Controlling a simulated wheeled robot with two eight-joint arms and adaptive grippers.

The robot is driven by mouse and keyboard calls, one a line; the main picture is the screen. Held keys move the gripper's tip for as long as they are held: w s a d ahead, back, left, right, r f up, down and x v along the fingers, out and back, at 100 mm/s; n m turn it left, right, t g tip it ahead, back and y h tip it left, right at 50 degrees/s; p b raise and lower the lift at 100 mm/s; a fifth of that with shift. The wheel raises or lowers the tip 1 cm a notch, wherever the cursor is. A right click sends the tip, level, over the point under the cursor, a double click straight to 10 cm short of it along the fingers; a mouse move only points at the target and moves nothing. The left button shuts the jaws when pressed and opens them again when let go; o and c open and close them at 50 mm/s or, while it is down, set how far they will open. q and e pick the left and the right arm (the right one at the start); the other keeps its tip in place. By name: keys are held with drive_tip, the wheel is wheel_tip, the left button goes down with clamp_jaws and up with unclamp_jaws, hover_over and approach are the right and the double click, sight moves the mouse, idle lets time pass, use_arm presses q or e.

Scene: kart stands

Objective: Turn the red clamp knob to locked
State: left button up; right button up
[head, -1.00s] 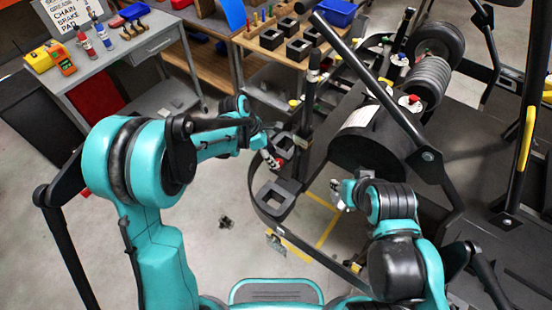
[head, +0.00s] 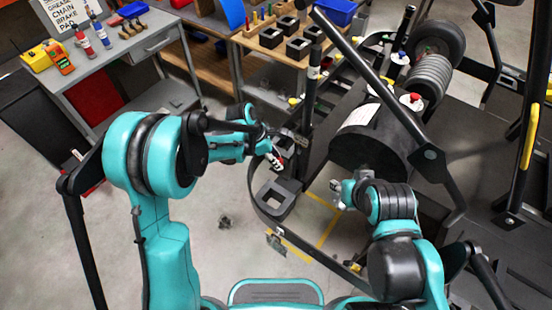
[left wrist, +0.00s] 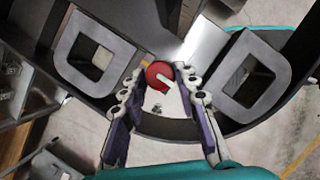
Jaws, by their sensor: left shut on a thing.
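The red clamp knob (left wrist: 160,75) shows in the left wrist view as a round red disc with a white pointer mark, pointing toward the lower right. It sits at the edge of a dark curved frame, between two square grey blocks. My left gripper (left wrist: 158,84) has its fingertips on both sides of the knob and is shut on it. In the head view my left gripper (head: 276,158) is at the curved frame, beside a black upright post, and largely hides the knob. My right gripper (head: 339,192) hangs over the frame's right part; its finger gap is unclear.
A dark cylinder (head: 365,140) lies behind my right gripper. A grey workbench (head: 130,50) with bottles and tools is at the back left. Open floor lies between my arms.

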use_arm(q)
drive_tip(key=m+g, duration=0.1)
drive_tip(key=m, duration=0.1)
drive_tip(key=m+b, duration=0.1)
drive_tip(key=m, duration=0.1)
drive_tip(key=shift+w+f+m+g, duration=0.1)
drive_tip(key=shift+w+m+g, duration=0.1)
drive_tip(key=shift+m+g, duration=0.15)
drive_tip(key=m+g, duration=0.1)
drive_tip(key=m, duration=0.1)
drive_tip(key=m+g+y, duration=0.1)
drive_tip(key=m, duration=0.1)
drive_tip(key=shift+w+d+m+b, duration=0.1)
drive_tip(key=shift+m+b, duration=0.15)
drive_tip(key=shift+b, duration=0.1)
drive_tip(key=m+g+y, duration=0.1)
drive_tip(key=m, duration=0.3)
drive_tip(key=shift+w+d+m, duration=0.1)
drive_tip(key=shift+m, duration=0.2)
drive_tip(key=shift+d+m+g+y, duration=0.2)
drive_tip(key=shift+m+y, duration=0.8)
drive_tip(key=shift+m, duration=1.1)
drive_tip(key=o, duration=1.2)
drive_tip(key=shift+c, duration=0.2)
